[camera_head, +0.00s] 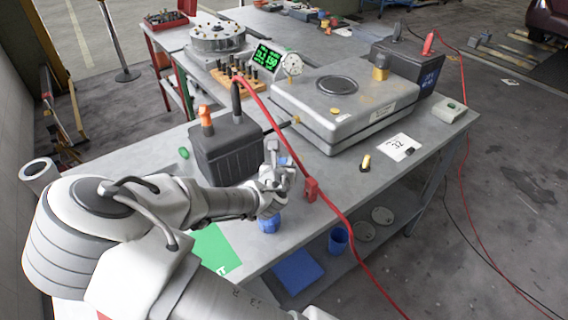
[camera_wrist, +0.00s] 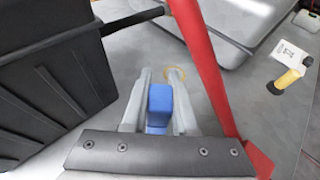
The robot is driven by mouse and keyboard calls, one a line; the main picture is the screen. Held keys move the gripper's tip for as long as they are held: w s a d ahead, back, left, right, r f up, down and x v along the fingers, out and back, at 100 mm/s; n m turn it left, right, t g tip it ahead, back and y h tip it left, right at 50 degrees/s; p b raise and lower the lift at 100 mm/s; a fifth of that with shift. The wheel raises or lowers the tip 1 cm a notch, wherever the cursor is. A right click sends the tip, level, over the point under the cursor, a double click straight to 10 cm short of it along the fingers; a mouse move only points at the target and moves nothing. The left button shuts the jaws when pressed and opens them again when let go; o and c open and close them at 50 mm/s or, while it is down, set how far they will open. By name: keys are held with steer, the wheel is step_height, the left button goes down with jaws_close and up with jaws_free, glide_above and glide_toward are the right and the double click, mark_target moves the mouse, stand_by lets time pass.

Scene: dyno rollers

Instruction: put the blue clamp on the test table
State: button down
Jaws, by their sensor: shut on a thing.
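The blue clamp (camera_wrist: 159,106) is between the two fingers of my gripper (camera_wrist: 155,80) in the wrist view. Only a blue block-like part of it shows; the rest is hidden. In the head view, a small blue patch of the clamp (camera_head: 285,161) shows at the fingers of my gripper (camera_head: 281,156). My gripper is shut on it. The grey test table (camera_head: 335,182) lies beneath, and my gripper is over its front part, right of the black battery (camera_head: 226,150). I cannot tell whether the clamp touches the table top.
A red cable (camera_head: 286,132) with a red clamp (camera_head: 312,189) runs close right of my gripper. A yellow-and-black object (camera_head: 366,162), a card (camera_head: 397,147) and a large grey unit (camera_head: 340,105) lie right. Bare table lies between.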

steer(key=shift+f, duration=0.3)
steer(key=shift+f, duration=0.1)
steer(key=c, duration=0.7)
jaws_free()
steer(key=shift+s+a+r, duration=0.1)
steer(key=shift+s+r, duration=0.1)
steer(key=p+v, duration=0.2)
steer(key=v, duration=0.8)
steer(key=shift+s+r, duration=0.1)
steer(key=shift+s, duration=0.2)
steer(key=shift+s+r, duration=0.15)
steer(key=shift+s, duration=0.3)
